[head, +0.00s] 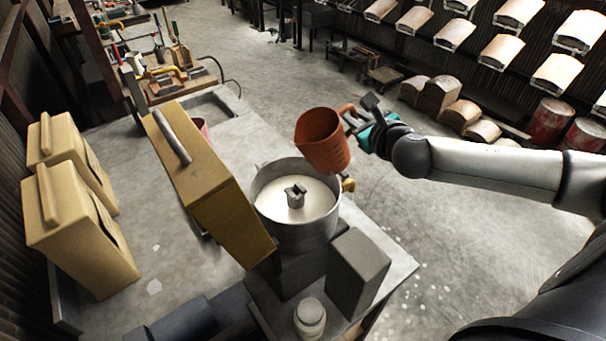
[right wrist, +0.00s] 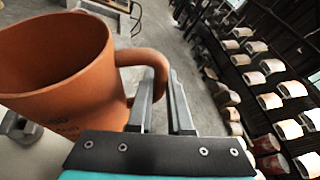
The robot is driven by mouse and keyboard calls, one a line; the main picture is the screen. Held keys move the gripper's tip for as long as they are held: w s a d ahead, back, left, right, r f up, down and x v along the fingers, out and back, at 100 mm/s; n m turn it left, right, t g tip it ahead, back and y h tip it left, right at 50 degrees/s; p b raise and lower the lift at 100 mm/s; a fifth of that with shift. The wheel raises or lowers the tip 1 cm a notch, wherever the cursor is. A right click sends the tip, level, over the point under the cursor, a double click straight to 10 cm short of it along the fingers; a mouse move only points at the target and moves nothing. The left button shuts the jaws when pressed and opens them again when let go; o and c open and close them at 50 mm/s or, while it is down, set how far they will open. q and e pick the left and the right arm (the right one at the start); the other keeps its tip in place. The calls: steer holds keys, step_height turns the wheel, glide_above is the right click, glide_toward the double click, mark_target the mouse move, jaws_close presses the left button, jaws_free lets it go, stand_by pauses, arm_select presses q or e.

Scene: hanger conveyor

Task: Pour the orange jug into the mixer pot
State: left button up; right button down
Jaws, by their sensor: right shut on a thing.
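The orange jug (head: 324,148) is at the right rim of the mixer pot, raised and tilted slightly, its mouth up. My right gripper (head: 354,118) is shut on the jug's handle, which also shows in the right wrist view, where the gripper (right wrist: 160,95) has the handle at its fingers. The jug (right wrist: 75,105) fills the left of that view; no contents are visible inside it. The mixer pot (head: 298,235) is a grey metal pot with pale material inside and a metal hub in the middle. No stream shows between jug and pot. My left gripper is not in view.
Two more tan canisters (head: 85,230) stand at the far left. A grey block (head: 358,270) and a small jar (head: 310,318) are in front of the pot. Red drums (head: 550,122) stand at the far right.

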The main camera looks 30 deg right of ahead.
mark_target(353, 106)
steer(key=shift+r+n, duration=0.3)
steer(key=shift+r, duration=0.15)
steer(key=shift+s+r+n+t+h+p, duration=0.1)
steer(key=shift+r+n+t+h+p, duration=0.2)
steer(key=shift+r+n+p, duration=0.1)
steer(key=shift+a, duration=0.1)
stand_by(0.5)
steer(key=shift+a+r+n+h, duration=0.1)
steer(key=shift+r+n+h, duration=0.25)
steer(key=shift+n, duration=0.15)
steer(key=shift+a+r, duration=0.1)
steer(key=shift+a+r+n+t+h, duration=0.1)
steer(key=shift+r+n+t+h, duration=0.15)
steer(key=shift+n+t, duration=0.15)
steer(key=shift+a, duration=0.1)
